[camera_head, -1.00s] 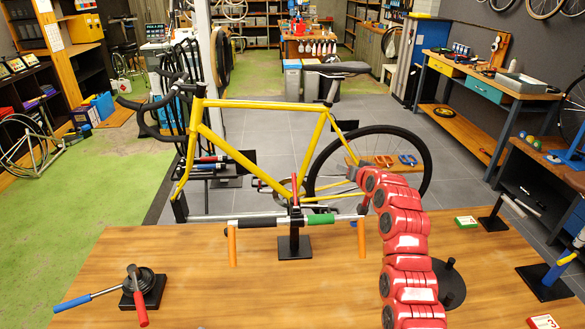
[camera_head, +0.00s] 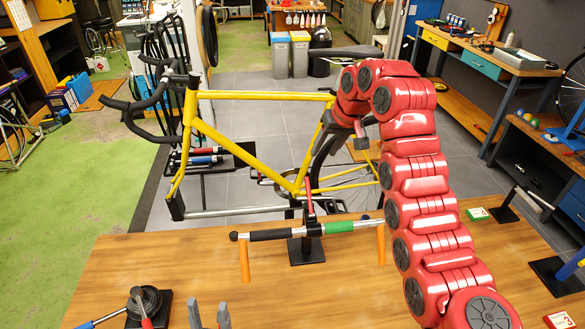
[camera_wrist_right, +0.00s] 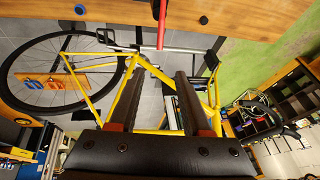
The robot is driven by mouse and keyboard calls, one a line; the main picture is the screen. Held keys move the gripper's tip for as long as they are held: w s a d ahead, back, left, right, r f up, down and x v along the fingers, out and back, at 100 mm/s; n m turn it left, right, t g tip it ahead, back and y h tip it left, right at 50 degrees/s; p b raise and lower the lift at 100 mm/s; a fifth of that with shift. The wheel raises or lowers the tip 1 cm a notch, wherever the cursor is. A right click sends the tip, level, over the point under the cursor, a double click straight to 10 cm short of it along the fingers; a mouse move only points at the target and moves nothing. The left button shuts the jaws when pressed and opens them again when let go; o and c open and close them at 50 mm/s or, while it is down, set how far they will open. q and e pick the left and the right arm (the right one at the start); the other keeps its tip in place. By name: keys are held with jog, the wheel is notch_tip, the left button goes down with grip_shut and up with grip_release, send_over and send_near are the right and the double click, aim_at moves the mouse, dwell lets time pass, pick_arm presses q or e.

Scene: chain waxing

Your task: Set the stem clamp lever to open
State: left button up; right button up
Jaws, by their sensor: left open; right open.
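A red lever (camera_head: 308,196) stands upright at the middle of the bar fixture (camera_head: 306,249) on the wooden table. I cannot tell from the picture whether its clamp is open. The lever also shows at the top of the right wrist view (camera_wrist_right: 161,24). My right gripper (camera_head: 361,140) is beyond the fixture, up and to the right of the lever, near the bike's seat tube. In the right wrist view its fingers (camera_wrist_right: 155,103) are apart, with nothing held between them. My left gripper (camera_head: 209,316) is open at the bottom edge, in front of the fixture and apart from it.
The yellow bike (camera_head: 262,95) stands just behind the table (camera_head: 330,290). A round black device (camera_head: 146,300) with blue and red handles is at front left.

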aim_at(308, 179)
jog(key=x, duration=1.6)
jog(key=shift+f, duration=0.3)
grip_shut()
dwell(0.9)
